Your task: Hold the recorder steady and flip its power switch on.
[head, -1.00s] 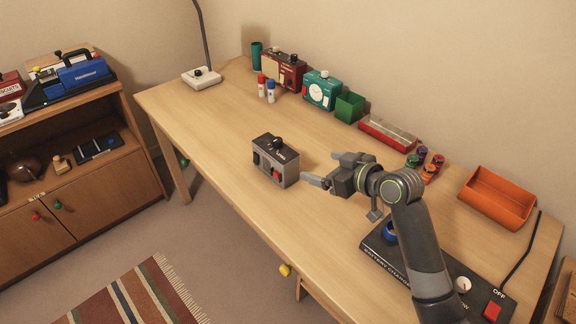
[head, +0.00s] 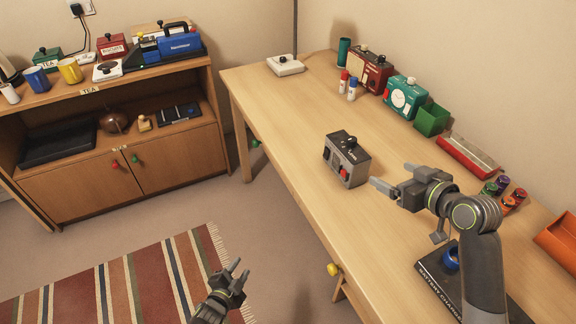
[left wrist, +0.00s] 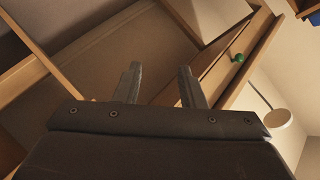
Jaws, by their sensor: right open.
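The recorder (head: 347,160) is a small grey box with a black top and knob and a red switch on its front. It stands upright on the wooden desk. My right gripper (head: 390,178) is open and empty, just right of the recorder, with its fingers pointing toward it and apart from it. My left gripper (head: 237,270) is over the striped rug, off the desk's front side, below and left of the recorder. Its fingers are apart and empty, as the left wrist view (left wrist: 157,88) also shows. Whether the switch is on cannot be made out.
On the desk (head: 290,125) stand a red radio (head: 372,72), a teal clock (head: 401,95), a green box (head: 432,120), glue sticks (head: 347,85) and a battery charger (head: 436,278). A low cabinet (head: 110,185) is at the left. The desk around the recorder's left is clear.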

